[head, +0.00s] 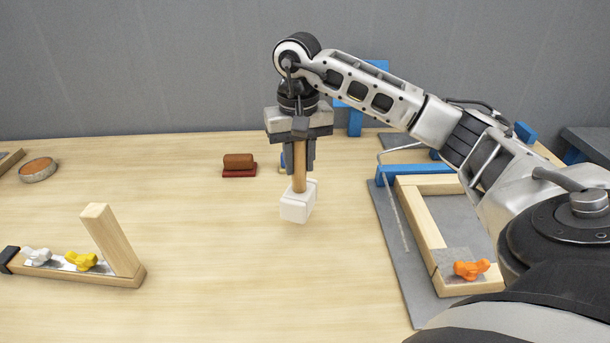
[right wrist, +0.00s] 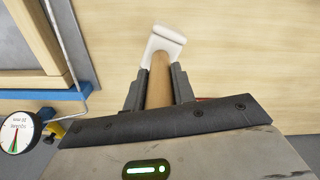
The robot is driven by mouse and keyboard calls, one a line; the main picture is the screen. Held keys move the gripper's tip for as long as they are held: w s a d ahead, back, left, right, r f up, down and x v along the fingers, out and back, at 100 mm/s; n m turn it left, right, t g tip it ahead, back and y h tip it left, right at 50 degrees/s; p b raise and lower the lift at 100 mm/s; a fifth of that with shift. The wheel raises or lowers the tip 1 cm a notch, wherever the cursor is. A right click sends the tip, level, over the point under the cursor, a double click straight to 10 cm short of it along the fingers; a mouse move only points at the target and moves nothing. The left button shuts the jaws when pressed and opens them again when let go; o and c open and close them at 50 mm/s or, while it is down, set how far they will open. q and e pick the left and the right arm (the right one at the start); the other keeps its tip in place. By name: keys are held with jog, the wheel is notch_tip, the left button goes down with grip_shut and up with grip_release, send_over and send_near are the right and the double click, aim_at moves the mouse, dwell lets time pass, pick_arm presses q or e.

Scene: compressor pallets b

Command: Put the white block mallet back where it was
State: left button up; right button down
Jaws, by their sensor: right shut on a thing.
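The white block mallet (head: 297,203) has a white block head and a wooden handle. It hangs head down over the middle of the table in the head view. My right gripper (head: 304,165) is shut on its handle, above the head. In the right wrist view the mallet's white head (right wrist: 164,42) sticks out past the fingers, and the handle lies between the fingertips of my right gripper (right wrist: 158,88). Whether the head touches the table is hard to tell. My left gripper is not in view.
A grey board with a wooden frame (head: 423,222) and an orange wing nut (head: 471,269) lies right. A wooden corner piece (head: 110,245) with white and yellow wing nuts is front left. A brown-and-red block (head: 239,165) and a round dish (head: 38,169) are farther back. The table's centre is clear.

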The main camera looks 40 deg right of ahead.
aim_at(305, 177)
jog(key=shift+d+f, duration=0.4)
jog(key=shift+f, duration=0.05)
jog(key=shift+d+f+p, duration=0.2)
jog(key=shift+f, duration=0.75)
jog(key=shift+d+f+p, duration=0.15)
jog(key=shift+f, duration=0.8)
jog(key=shift+f, duration=0.15)
jog(key=c, duration=1.2)
grip_release()
jog(key=shift+o, duration=0.2)
notch_tip(305, 177, up, 12)
jog(key=shift+r, duration=0.1)
